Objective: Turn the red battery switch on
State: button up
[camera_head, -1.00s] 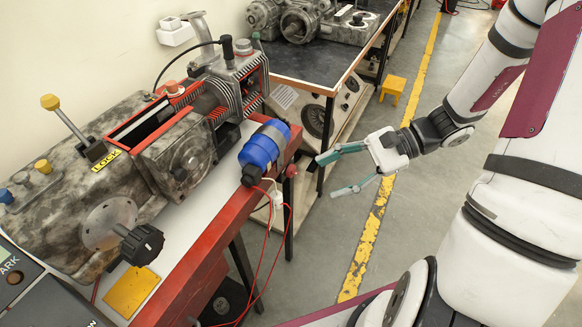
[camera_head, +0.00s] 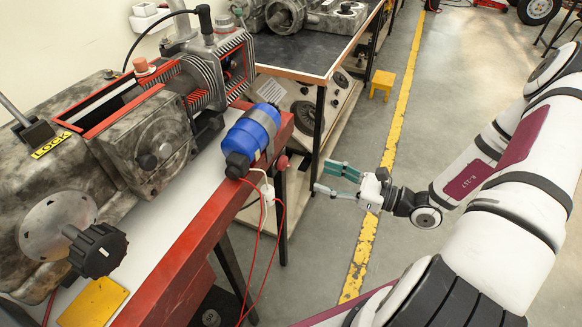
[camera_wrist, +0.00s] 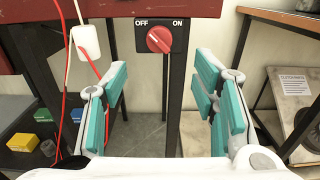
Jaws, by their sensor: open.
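The red battery switch (camera_wrist: 159,39) is a round knob on a black plate marked OFF at left and ON at right, straight ahead in the wrist view. Its ridge slants from upper left to lower right, with the upper end toward OFF. In the head view a small red knob (camera_head: 283,162), apparently this switch, sits on the end of the red bench. My gripper (camera_head: 325,180) is open and empty, to the right of the bench end and apart from the switch. In the wrist view its teal fingers (camera_wrist: 160,88) are spread to either side, below the switch.
A white connector (camera_wrist: 86,40) with red wires hangs left of the switch. A blue cylinder (camera_head: 250,135) lies on the red bench (camera_head: 190,247) above it. Bench legs stand behind my fingers. A second bench (camera_head: 310,60) is beyond; open floor lies right.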

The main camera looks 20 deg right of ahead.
aim_at(290, 166)
jog(key=b+x, duration=0.1)
jog(key=x, duration=0.9)
jog(key=shift+a, duration=0.15)
jog(key=c, duration=1.2)
